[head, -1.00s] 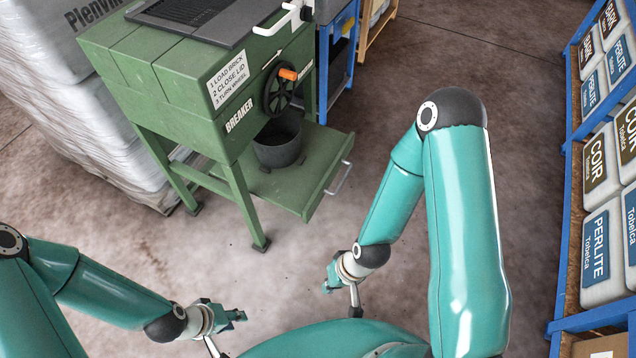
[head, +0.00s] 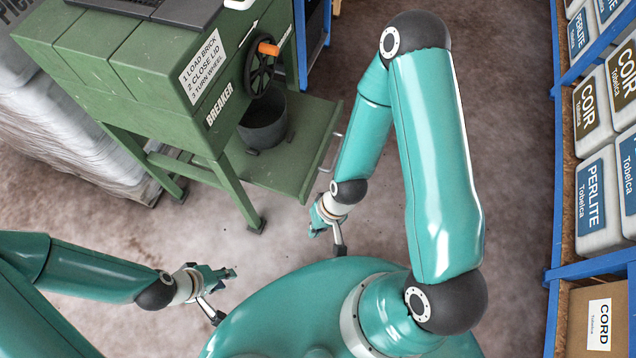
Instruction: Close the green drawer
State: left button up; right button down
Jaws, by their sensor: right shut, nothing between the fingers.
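The green drawer (head: 285,170) is pulled out at the base of the green breaker machine (head: 150,75). A dark grey pot (head: 265,125) stands in it. The drawer's light metal handle (head: 329,155) is on its right front face, partly hidden by my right arm. My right gripper (head: 316,226) is below and close to the handle, apart from it, over the floor; it is shut and empty. My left gripper (head: 226,274) is lower left, over the floor in front of the machine and away from the drawer; its fingers look apart with nothing between them.
A black handwheel with an orange knob (head: 268,48) is on the machine above the drawer. A blue rack (head: 560,200) with white containers and a cardboard box (head: 598,318) stands along the right. A wrapped pallet load (head: 60,130) stands at left. The floor before the machine is clear.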

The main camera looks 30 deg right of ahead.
jog(key=w+d+f+m+y+b, duration=0.1)
jog(key=d+f+m+b, duration=0.9)
jog(key=m+b, duration=0.35)
jog(key=m+t+y+b, duration=0.1)
jog(key=m+t+b, duration=0.5)
jog(key=m+b, duration=0.65)
send_near(310, 185)
jog(key=shift+n, duration=0.5)
jog(key=shift+x, duration=2.95)
jog(key=shift+a, duration=0.15)
